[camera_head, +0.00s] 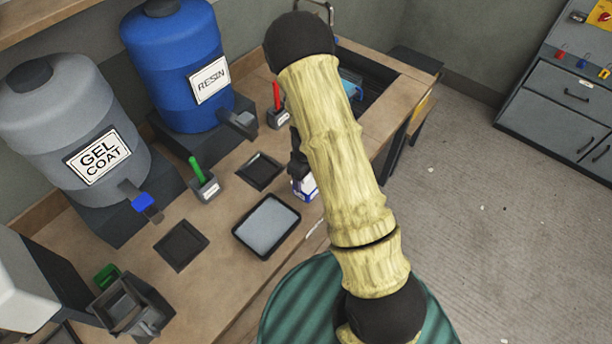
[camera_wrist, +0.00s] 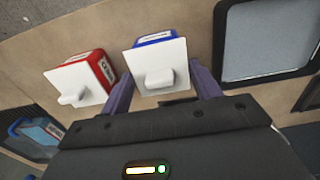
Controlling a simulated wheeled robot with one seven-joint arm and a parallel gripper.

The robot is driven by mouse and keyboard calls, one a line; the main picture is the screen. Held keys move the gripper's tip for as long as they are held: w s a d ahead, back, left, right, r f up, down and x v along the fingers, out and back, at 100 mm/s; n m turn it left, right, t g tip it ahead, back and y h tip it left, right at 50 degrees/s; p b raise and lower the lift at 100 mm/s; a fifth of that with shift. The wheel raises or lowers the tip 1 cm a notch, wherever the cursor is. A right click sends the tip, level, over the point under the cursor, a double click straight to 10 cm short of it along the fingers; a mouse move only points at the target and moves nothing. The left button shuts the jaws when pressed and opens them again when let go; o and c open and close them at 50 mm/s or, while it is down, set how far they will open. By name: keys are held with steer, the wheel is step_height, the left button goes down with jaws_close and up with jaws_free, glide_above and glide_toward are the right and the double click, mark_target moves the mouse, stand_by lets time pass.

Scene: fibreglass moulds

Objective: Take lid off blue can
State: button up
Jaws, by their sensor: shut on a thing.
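The blue can (camera_wrist: 153,40) is in the upper middle of the wrist view. Its square white lid (camera_wrist: 158,58) has a raised white knob and sits on the can. In the head view the blue and white can (camera_head: 306,187) shows partly beside my arm. My gripper (camera_wrist: 162,86) has one purple finger at each side of the white lid and is shut on the lid's edges; the knob between them is untouched. In the head view my gripper is mostly hidden by my arm.
A red can (camera_wrist: 85,78) with a white lid stands close left of it in the wrist view. A tray with a grey surface (camera_head: 267,227) lies on the bench nearby. Gel coat (camera_head: 75,120) and resin (camera_head: 178,65) drums stand behind.

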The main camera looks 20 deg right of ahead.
steer(key=shift+r+p, duration=1.6)
steer(key=shift+r, duration=0.75)
